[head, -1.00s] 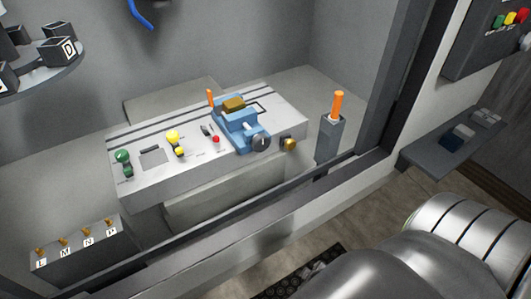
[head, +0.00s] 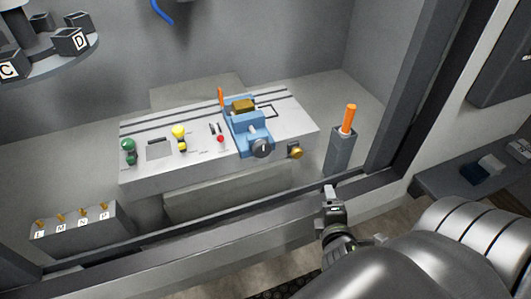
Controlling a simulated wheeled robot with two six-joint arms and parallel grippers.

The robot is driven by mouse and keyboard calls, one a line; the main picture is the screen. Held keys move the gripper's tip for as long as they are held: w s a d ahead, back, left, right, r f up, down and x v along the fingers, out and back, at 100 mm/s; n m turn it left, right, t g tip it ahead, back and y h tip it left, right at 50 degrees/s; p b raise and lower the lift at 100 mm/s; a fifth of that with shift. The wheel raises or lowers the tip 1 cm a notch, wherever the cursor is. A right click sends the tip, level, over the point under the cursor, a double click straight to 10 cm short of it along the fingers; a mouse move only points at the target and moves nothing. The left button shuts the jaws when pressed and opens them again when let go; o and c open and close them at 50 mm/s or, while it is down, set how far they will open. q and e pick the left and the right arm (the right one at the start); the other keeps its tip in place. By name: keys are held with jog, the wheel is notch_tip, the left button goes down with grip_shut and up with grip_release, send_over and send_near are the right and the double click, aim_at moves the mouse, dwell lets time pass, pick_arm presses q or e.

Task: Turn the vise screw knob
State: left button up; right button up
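The blue vise (head: 240,131) sits on the grey bench (head: 190,172) inside the booth, with a brass-coloured block (head: 243,105) at its jaws. Its dark grey round screw knob (head: 262,148) faces the front of the bench. My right gripper (head: 331,193) is at the booth's front sill, below and to the right of the knob, and apart from it. It is seen small and from behind, so I cannot tell whether its fingers are open. Nothing is visibly held in it. My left gripper is not in view.
A brass knob (head: 296,153) is just right of the screw knob. An orange-handled tool (head: 347,120) stands in a grey post holder (head: 341,150) farther right. The frame sill (head: 225,235) crosses in front. Green and yellow controls sit on the bench's left.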

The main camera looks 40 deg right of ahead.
jog(key=w+a+r+n+t+y, duration=0.1)
jog(key=a+n+t, duration=0.1)
jog(key=n, duration=0.6)
jog(key=w+a+r+n+t+y, duration=0.1)
jog(key=w+a+n+t+y, duration=0.1)
jog(key=n, duration=0.6)
jog(key=w+a+r+n+t+y, duration=0.1)
jog(key=w+a+n+t, duration=0.1)
jog(key=n, duration=0.5)
jog(key=shift+w+a+r+n+t, duration=0.1)
jog(key=shift+a+r+n+t, duration=0.1)
jog(key=shift+a+t, duration=0.35)
jog(key=shift+a+r+n+t, duration=0.1)
jog(key=shift+a+n+t, duration=0.15)
jog(key=shift+a, duration=0.6)
jog(key=p, duration=0.3)
send_near(264, 152)
jog(key=p+x, duration=0.1)
jog(key=x, duration=0.8)
jog(key=shift+w, duration=0.1)
jog(key=shift+a, duration=0.1)
jog(key=shift+c, duration=0.4)
jog(key=c, duration=0.9)
jog(key=shift+m, duration=0.25)
